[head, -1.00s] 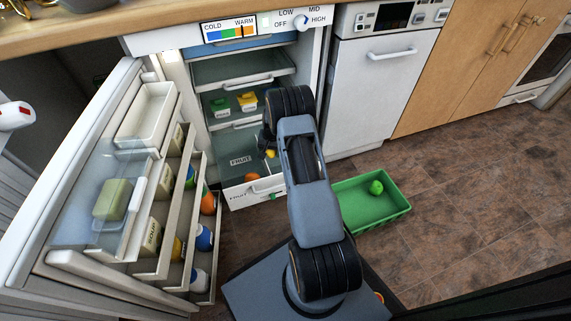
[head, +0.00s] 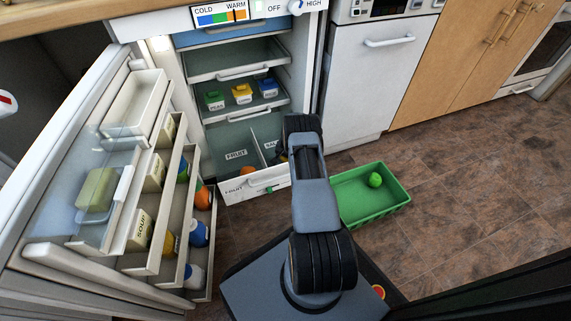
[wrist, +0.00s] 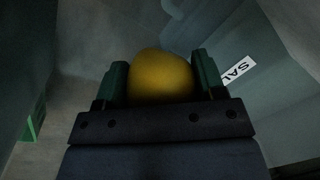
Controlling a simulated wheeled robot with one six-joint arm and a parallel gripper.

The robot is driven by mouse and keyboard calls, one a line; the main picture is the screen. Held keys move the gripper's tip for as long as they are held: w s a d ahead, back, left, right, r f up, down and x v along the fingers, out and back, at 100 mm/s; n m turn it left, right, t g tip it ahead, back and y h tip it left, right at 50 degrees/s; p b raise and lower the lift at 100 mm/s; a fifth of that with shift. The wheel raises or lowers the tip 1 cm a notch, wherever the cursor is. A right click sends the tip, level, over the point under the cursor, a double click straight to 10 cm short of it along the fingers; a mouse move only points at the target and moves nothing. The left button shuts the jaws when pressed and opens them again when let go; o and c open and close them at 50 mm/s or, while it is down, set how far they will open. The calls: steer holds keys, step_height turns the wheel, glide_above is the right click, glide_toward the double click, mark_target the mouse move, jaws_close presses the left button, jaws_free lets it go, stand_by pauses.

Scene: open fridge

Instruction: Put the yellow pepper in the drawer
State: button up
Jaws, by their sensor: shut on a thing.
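The yellow pepper (wrist: 162,75) is between the two green fingers of my gripper (wrist: 160,77) in the wrist view. My gripper is shut on it. In the head view my arm hides most of the gripper and the pepper, at the right part of the pulled-out bottom drawer (head: 232,190). The drawer has a side labelled FRUIT and a side with a label starting SAL (wrist: 238,69), partly cut off. That label shows right of the pepper in the wrist view. How high the pepper is above the drawer floor I cannot tell.
An orange fruit (head: 247,170) lies in the FRUIT side. The open fridge door (head: 60,165) with filled shelves is at left. Shelves with small tubs (head: 242,93) are above the drawer.

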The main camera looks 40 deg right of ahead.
steer(key=shift+f+b, duration=0.55)
steer(key=shift+f, duration=0.9)
steer(key=shift+f, duration=0.15)
steer(key=o, duration=1)
